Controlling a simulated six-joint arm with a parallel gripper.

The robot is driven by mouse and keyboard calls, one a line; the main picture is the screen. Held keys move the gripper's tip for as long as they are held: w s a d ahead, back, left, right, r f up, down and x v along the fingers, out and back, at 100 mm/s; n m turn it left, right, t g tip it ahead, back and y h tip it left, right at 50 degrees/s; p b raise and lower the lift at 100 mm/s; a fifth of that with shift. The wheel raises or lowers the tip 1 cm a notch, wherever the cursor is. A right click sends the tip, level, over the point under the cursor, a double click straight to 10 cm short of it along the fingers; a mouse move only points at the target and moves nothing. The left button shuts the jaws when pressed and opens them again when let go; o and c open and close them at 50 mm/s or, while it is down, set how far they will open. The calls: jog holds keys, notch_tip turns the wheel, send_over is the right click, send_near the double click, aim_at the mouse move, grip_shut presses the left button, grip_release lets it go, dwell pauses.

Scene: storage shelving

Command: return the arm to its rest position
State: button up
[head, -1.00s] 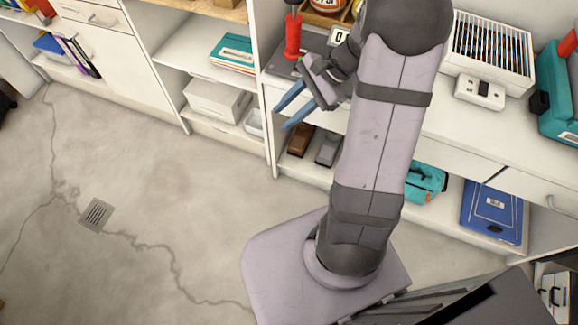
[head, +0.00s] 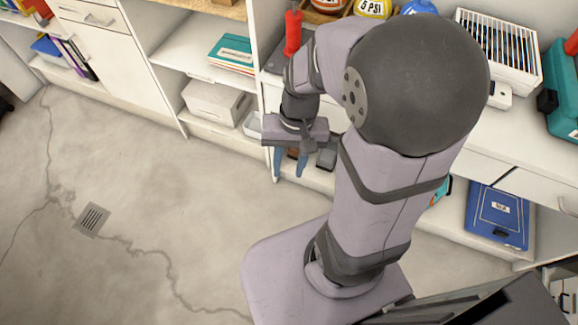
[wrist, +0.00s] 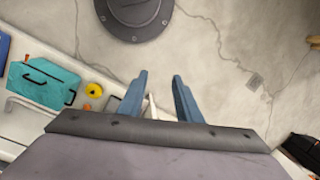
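My gripper (head: 288,163) hangs in front of the shelving in the head view, left of my upper arm, with its two blue fingers pointing down. In the wrist view the fingers (wrist: 159,92) stand apart with a gap between them and floor behind. Nothing is held between them. My arm is folded, with its large dark elbow joint close to the head camera. It hides part of the counter and shelves behind it.
White shelving (head: 165,62) with a counter runs along the back. A red-handled tool (head: 293,33), a white slatted box (head: 497,48) and a teal case (head: 562,92) stand on it. A blue binder (head: 497,215) is lower right. The concrete floor at left is clear, with a drain (head: 92,220).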

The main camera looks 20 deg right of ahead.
jog(key=shift+s+n, duration=0.15)
jog(key=shift+n, duration=0.15)
notch_tip(320, 180, up, 20)
jog(key=s+n+h+p, duration=0.1)
jog(key=s+n+p, duration=0.1)
jog(key=p, duration=1.7)
jog(key=shift+f+n+t+h+p, duration=0.3)
jog(key=shift+n+t, duration=0.1)
jog(key=shift+n, duration=0.4)
notch_tip(320, 180, down, 21)
jog(key=b, duration=2)
jog(key=shift+b, duration=0.4)
jog(key=shift+r, duration=0.2)
